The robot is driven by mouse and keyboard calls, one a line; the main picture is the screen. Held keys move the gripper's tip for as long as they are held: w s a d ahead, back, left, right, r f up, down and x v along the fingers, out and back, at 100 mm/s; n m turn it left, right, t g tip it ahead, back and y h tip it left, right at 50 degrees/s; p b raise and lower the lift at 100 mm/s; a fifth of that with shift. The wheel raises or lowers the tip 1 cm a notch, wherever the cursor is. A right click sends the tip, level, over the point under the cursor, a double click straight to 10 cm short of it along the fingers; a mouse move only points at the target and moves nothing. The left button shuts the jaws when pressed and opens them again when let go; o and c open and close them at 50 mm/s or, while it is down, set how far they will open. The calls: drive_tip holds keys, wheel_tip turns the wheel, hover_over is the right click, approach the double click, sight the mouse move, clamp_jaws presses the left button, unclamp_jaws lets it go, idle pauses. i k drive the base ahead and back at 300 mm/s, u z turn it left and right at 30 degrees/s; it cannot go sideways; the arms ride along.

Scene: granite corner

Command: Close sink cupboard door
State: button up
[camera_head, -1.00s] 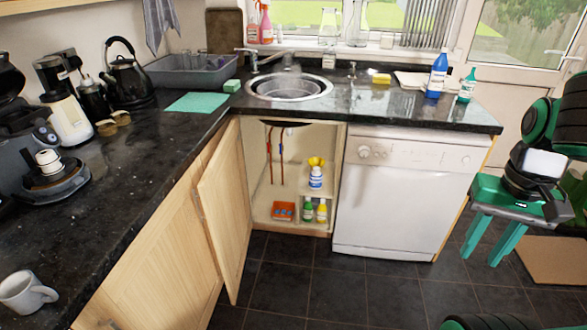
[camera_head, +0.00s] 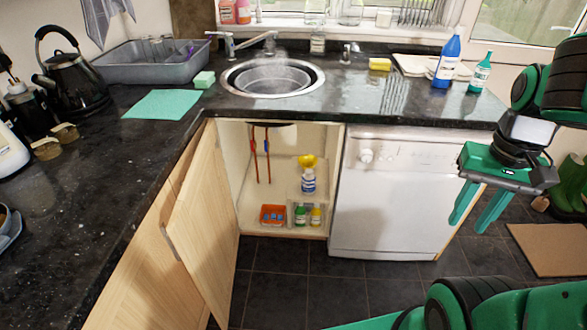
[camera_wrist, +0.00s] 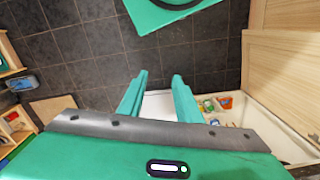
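The sink cupboard door (camera_head: 205,225) is light wood and stands wide open, hinged on the left of the cupboard under the sink (camera_head: 272,78). The open cupboard (camera_head: 280,142) shows pipes, a few bottles and an orange box (camera_head: 272,215). My gripper (camera_head: 470,212) is at the right, in front of the dishwasher's right side, well apart from the door. Its two green fingers are spread with nothing between them. In the wrist view my gripper (camera_wrist: 158,85) is open too, and the wooden door (camera_wrist: 285,75) shows at the right.
The white dishwasher (camera_head: 385,195) is right of the cupboard. The dark worktop (camera_head: 75,225) runs along the left and back, with a kettle (camera_head: 70,75) and a grey basin (camera_head: 155,68). Dark floor tiles (camera_head: 275,290) lie clear before the cupboard. A brown mat (camera_head: 550,248) lies at the right.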

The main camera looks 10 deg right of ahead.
sight(203, 229)
drive_tip(key=u, duration=0.5)
drive_tip(key=i, duration=0.5)
drive_tip(key=u, duration=0.8)
